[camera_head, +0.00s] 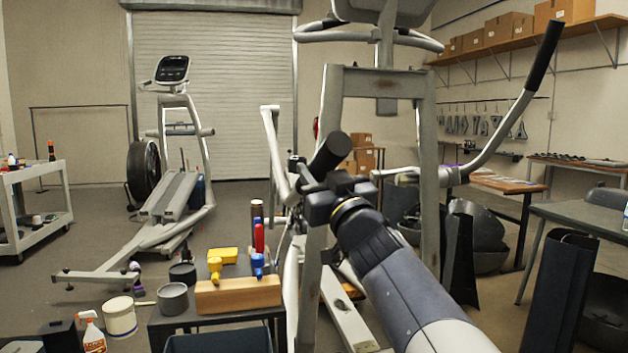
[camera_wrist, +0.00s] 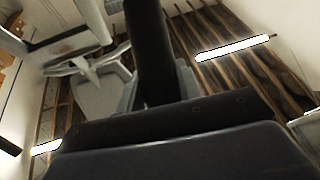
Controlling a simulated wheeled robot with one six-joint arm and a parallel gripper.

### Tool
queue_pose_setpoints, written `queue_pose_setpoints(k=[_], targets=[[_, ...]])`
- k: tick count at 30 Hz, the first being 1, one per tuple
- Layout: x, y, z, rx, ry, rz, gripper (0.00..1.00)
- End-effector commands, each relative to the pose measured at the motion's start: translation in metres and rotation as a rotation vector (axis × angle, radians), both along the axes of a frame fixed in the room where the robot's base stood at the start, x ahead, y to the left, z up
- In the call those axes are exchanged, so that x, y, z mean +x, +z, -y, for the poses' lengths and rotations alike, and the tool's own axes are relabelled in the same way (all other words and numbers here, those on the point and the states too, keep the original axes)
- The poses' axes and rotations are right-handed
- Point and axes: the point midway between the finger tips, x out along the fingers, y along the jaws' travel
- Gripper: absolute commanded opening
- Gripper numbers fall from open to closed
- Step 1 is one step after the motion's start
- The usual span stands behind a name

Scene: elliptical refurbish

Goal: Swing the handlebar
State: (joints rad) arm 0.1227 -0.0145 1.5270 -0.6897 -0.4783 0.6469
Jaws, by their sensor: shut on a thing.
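The elliptical's frame (camera_head: 427,160) stands in front of me, with a moving handlebar on each side. The left handlebar tilts toward me, and its black grip (camera_head: 332,152) ends just above my gripper (camera_head: 318,188). My gripper is shut on this handlebar; the fingers are partly hidden by the wrist. In the wrist view, a black bar that looks like the grip (camera_wrist: 150,55) rises from behind the dark gripper body. The right handlebar (camera_head: 500,138) slants up to the right and ends in a black grip (camera_head: 544,54). It is free.
A small table (camera_head: 165,325) with a wooden block (camera_head: 238,294), yellow and blue tools and cans stands at lower left. Another elliptical (camera_head: 178,190) is behind it. A white cart (camera_head: 40,205) is far left. Dark panels (camera_head: 555,290) and a desk (camera_head: 580,220) are right.

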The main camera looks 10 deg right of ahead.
Motion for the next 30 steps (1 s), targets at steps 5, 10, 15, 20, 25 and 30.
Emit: queue_pose_setpoints(k=[5, 10, 15, 20, 25, 30], targets=[[-0.001, -0.033, 0.001, -0.002, -0.004, 0.006, 0.0], [-0.004, -0.04, 0.001, -0.001, -0.005, 0.025, 0.0], [-0.004, -0.039, 0.001, 0.0, -0.004, 0.032, 0.0], [-0.005, -0.038, 0.001, -0.001, -0.005, 0.032, 0.0], [-0.005, -0.038, 0.001, 0.0, -0.004, 0.033, 0.39], [-0.006, -0.035, 0.0, 0.0, -0.003, 0.039, 0.53]])
